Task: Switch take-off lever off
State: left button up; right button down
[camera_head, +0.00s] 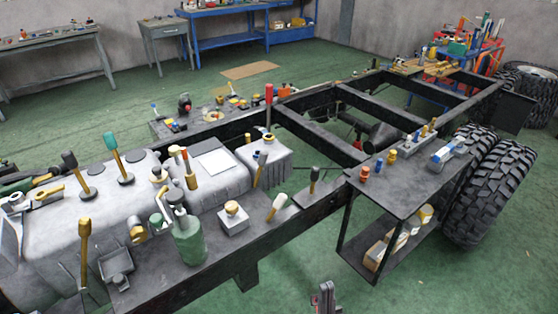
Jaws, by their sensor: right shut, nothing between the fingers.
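Several levers stand on the chassis frame (325,205), and I cannot tell which is the take-off lever. A black-knobbed lever (70,160) and a teal-knobbed lever (111,142) rise from the grey block at the left. A yellow lever (84,228) stands at the lower left. A tall red-handled lever (269,92) is upright near the middle. A pale-knobbed lever (277,205) leans right, and a short black lever (314,176) stands beside it. My right gripper (326,290) is at the bottom edge, shut and empty, apart from the levers. My left gripper is out of view.
A green canister (189,240) and a small grey box with a yellow knob (233,217) stand on the near ledge. A dark shelf unit (405,190) and big tyres (492,195) are at the right.

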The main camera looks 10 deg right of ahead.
aim_at(263, 159)
jog(key=z, duration=0.3)
jog(key=i+j+z, duration=0.1)
jog(key=i, duration=0.75)
